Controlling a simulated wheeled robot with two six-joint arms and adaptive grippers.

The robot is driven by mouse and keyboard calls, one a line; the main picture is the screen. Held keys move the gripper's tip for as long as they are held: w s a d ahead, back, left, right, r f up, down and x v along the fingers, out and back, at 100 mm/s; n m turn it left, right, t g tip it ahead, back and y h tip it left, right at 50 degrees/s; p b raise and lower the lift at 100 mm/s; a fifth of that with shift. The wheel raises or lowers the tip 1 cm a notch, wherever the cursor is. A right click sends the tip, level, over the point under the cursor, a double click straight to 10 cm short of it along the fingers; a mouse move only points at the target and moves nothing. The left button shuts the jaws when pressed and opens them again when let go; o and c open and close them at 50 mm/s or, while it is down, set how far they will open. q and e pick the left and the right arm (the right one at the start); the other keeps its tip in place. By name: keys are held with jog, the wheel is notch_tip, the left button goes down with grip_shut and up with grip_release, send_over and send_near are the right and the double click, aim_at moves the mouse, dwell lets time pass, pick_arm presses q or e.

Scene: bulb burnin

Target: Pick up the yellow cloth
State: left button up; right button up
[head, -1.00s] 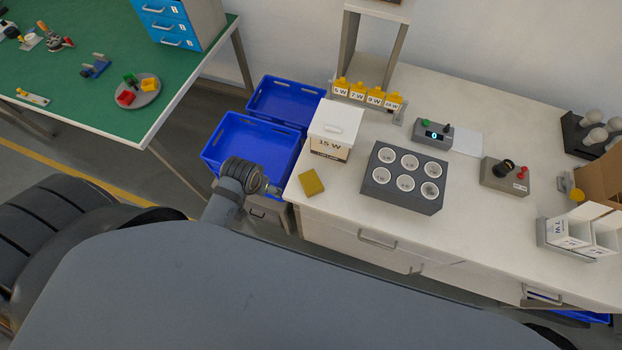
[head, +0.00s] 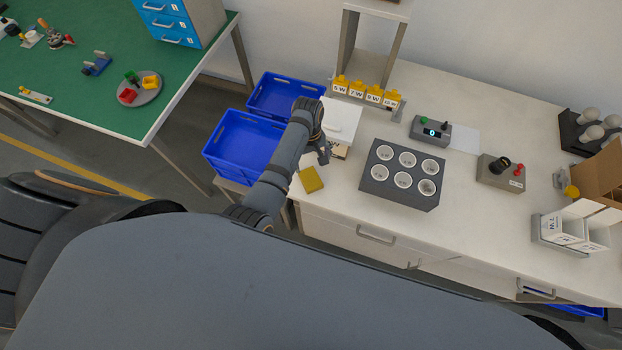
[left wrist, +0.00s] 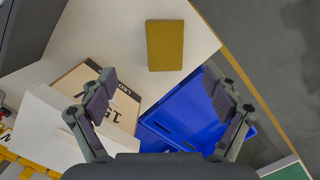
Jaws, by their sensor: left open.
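The yellow cloth (head: 311,180) is a small flat block-like rectangle near the left front corner of the white bench (head: 330,208). It also shows in the left wrist view (left wrist: 165,45), at the top middle, ahead of the fingertips. My left gripper (head: 322,156) is above the bench, between the cloth and the white 15 W box (head: 343,116). In the left wrist view my left gripper (left wrist: 164,85) has its fingers spread wide with nothing between them. The gripper is apart from the cloth. My right gripper is not in view.
The 15 W box stands close beside my left gripper and is partly hidden by my arm. A grey block with several round sockets (head: 378,187) stands to the right of the cloth. Blue crates (head: 232,150) stand left of the bench. A green table (head: 70,90) is further left.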

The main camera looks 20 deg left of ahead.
pick_arm(q)
send_over(310, 178)
jog(key=f, duration=0.4)
jog(key=shift+w+d, duration=0.2)
jog(key=shift+d, duration=0.05)
jog(key=shift+f, duration=0.55)
jog(key=f+b, duration=0.2)
jog(key=b, duration=0.1)
jog(key=f+b, duration=0.3)
jog(key=shift+s+a+f, duration=0.15)
jog(key=shift+a+f, duration=0.05)
jog(key=shift+f, duration=0.05)
jog(key=shift+r, duration=0.15)
jog(key=c, duration=1.2)
jog(key=shift+c, duration=0.2)
